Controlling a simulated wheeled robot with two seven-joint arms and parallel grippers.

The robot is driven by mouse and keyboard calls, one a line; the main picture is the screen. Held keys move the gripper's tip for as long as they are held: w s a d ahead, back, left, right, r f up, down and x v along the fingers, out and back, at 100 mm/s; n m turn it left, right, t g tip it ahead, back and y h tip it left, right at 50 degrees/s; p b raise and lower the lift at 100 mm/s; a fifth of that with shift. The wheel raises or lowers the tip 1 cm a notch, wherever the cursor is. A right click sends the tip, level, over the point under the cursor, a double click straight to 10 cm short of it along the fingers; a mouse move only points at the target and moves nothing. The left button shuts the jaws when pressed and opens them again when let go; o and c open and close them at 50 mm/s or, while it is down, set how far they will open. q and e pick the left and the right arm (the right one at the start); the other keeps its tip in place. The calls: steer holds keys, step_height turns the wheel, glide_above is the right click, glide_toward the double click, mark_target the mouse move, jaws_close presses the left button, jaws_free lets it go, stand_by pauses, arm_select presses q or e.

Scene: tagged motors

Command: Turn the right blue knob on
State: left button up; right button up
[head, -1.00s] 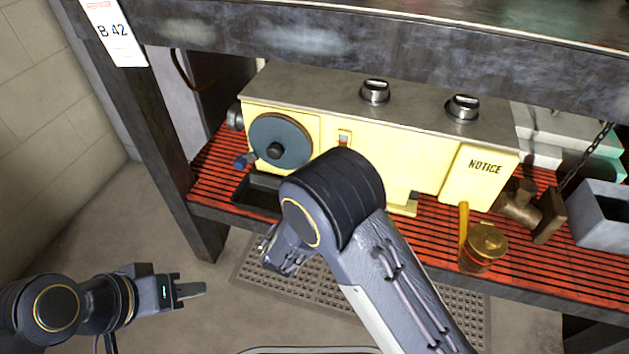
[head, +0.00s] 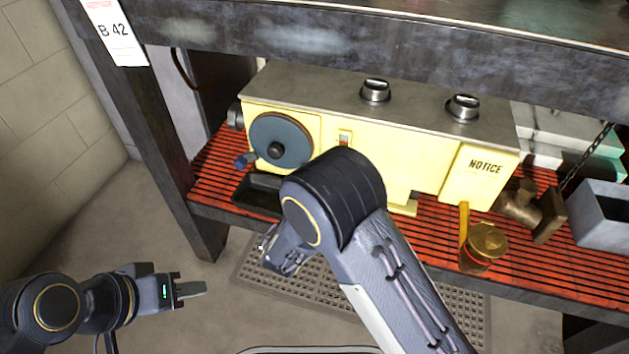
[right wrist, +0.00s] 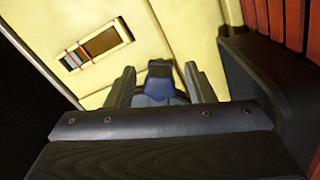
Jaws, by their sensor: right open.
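The right blue knob (right wrist: 160,79) shows in the right wrist view on the front of the yellow machine (head: 425,160). In the head view my right arm hides it. My right gripper (right wrist: 158,85) is open, with one finger on each side of the knob; whether they touch it I cannot tell. Another blue knob (head: 246,160) sits at the machine's left end in the head view, beside a round grey wheel (head: 278,141). My left gripper (head: 190,290) is out over the floor at the lower left, away from the machine; its finger gap is unclear.
The machine stands on a red slatted shelf (head: 218,168) under a dark metal beam (head: 300,32). A black tray (head: 256,194) lies before it. A brass pot (head: 482,247), a mallet (head: 535,209) and a grey bin (head: 603,215) stand at right. Floor at left is clear.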

steer(key=p+v, duration=0.2)
steer(key=v, duration=0.5)
steer(key=shift+s, duration=0.4)
steer(key=shift+a, duration=0.15)
